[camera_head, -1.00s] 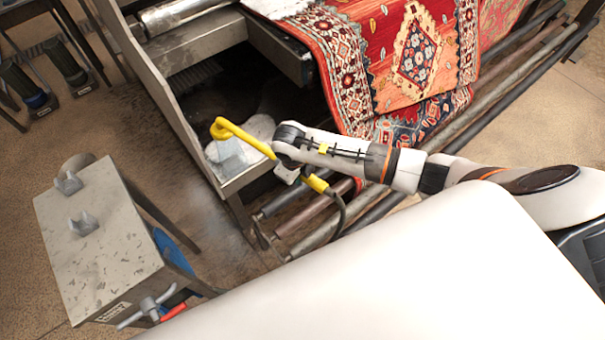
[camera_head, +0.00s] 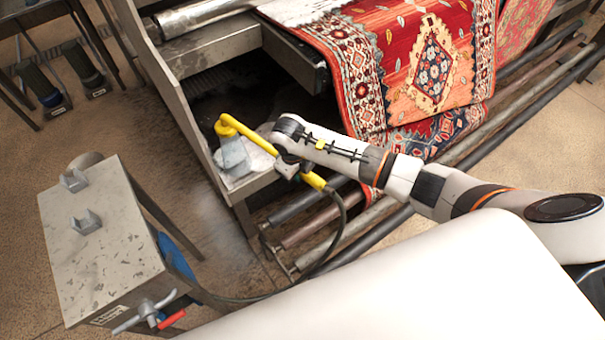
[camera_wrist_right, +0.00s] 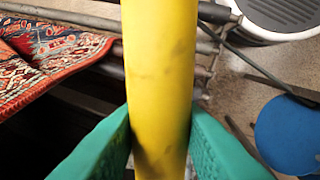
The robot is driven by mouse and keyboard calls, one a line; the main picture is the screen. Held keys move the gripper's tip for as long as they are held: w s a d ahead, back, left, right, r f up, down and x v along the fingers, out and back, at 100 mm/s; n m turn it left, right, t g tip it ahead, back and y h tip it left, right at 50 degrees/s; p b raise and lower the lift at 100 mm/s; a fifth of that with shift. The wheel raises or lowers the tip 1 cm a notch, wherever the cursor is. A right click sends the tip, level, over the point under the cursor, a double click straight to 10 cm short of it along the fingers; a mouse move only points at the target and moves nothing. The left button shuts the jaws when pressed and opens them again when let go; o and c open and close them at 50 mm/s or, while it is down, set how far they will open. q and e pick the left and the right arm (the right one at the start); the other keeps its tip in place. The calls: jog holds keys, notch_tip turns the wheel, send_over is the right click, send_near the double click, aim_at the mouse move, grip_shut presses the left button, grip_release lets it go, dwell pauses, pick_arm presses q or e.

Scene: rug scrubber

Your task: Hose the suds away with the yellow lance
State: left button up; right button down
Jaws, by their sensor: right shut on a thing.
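The yellow lance (camera_head: 252,136) is held by my right gripper (camera_head: 287,165) over the metal trough of the rug machine. Its bent head points down, and a pale, see-through cone of spray (camera_head: 233,154) spreads below it. In the right wrist view the lance (camera_wrist_right: 160,80) runs upright between the green fingers of my right gripper (camera_wrist_right: 160,140), which press on both its sides. Whitish suds (camera_head: 266,130) lie in the trough beside and behind the spray, partly hidden by the lance and my arm. My left gripper is not in view.
A patterned red rug (camera_head: 400,60) hangs over the machine, right of my arm. Rollers (camera_head: 350,235) run along its front. A metal stand (camera_head: 100,240) with two cradles and a valve handle (camera_head: 152,311) is at left. A dark hose (camera_head: 335,240) trails from the lance.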

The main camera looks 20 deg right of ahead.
jog(key=shift+w+a+b, duration=0.2)
jog(key=shift+w+b, duration=0.4)
jog(key=shift+w, duration=0.25)
jog(key=shift+w+a+b, duration=0.2)
jog(key=shift+w+b, duration=0.4)
jog(key=shift+w, duration=0.2)
jog(key=shift+w+a+r+b, duration=0.1)
jog(key=shift+w+a+b, duration=0.05)
jog(key=shift+w+b, duration=0.7)
jog(key=shift+w+a+f+b, duration=0.1)
jog(key=shift+w+a+b, duration=0.1)
jog(key=shift+w+b, duration=0.65)
jog(key=shift+w+a+r+b, duration=0.1)
jog(key=shift+w+a+b, duration=0.05)
jog(key=shift+w+b, duration=0.7)
jog(key=shift+w, duration=0.2)
jog(key=shift+d, duration=0.1)
